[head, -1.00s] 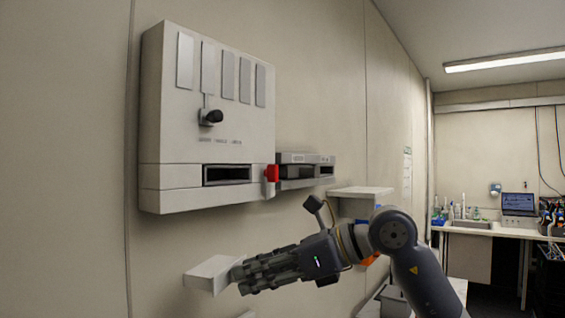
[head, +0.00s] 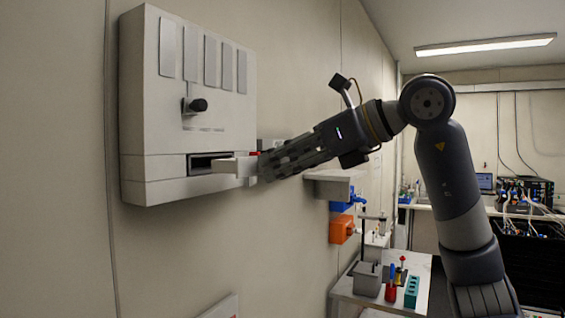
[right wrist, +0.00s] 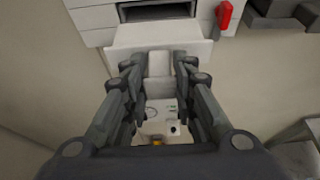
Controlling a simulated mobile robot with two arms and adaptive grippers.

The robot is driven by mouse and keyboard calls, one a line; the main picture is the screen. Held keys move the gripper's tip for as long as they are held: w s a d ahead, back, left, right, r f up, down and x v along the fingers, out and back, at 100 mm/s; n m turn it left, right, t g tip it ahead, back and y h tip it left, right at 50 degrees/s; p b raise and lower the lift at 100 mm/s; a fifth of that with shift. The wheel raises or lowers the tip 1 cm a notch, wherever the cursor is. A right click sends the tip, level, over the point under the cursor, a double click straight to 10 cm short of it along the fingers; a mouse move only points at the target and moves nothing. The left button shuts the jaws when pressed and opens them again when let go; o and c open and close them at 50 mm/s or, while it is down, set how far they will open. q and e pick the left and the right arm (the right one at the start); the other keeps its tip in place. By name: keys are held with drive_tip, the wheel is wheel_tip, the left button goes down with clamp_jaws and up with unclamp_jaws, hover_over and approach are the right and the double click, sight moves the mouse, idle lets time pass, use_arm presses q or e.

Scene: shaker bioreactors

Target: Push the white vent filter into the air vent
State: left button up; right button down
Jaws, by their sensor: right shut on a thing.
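The white vent filter (head: 228,167) is a flat pale block. In the right wrist view the filter (right wrist: 158,36) has a narrow grip part between my fingers. My right gripper (head: 264,166) is shut on it, and its fingertips also show in the right wrist view (right wrist: 159,66). The air vent (head: 203,163) is a dark horizontal slot low on the white wall unit; the slot (right wrist: 157,11) also shows at the top of the right wrist view. The filter is just in front of the slot and covers its right part in the head view. I cannot tell whether they touch. My left gripper is not in view.
A red part (right wrist: 224,14) sits right of the slot. A wall shelf (head: 333,180) and a bench with a rack and tools (head: 385,285) stand at the right.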

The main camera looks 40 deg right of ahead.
drive_tip(key=shift+w+a, duration=0.25)
drive_tip(key=shift+w, duration=0.4)
drive_tip(key=shift+w+a, duration=0.3)
drive_tip(key=shift+w, duration=0.35)
drive_tip(key=shift+w+a, duration=0.25)
drive_tip(key=shift+w, duration=0.4)
drive_tip(key=shift+p, duration=0.4)
drive_tip(key=shift+w+a+p, duration=0.15)
drive_tip(key=shift+w+p, duration=0.15)
drive_tip(key=shift+w, duration=0.1)
idle(0.7)
drive_tip(key=shift+w+a+p, duration=0.3)
drive_tip(key=shift+w+p, duration=0.2)
drive_tip(key=shift+w, duration=0.25)
drive_tip(key=shift+w+a+p, duration=0.3)
drive_tip(key=shift+w+p, duration=0.15)
drive_tip(key=shift+w, duration=0.25)
drive_tip(key=shift+w+a+p, duration=0.3)
drive_tip(key=shift+w+p, duration=0.2)
drive_tip(key=shift+w, duration=0.25)
idle(2.4)
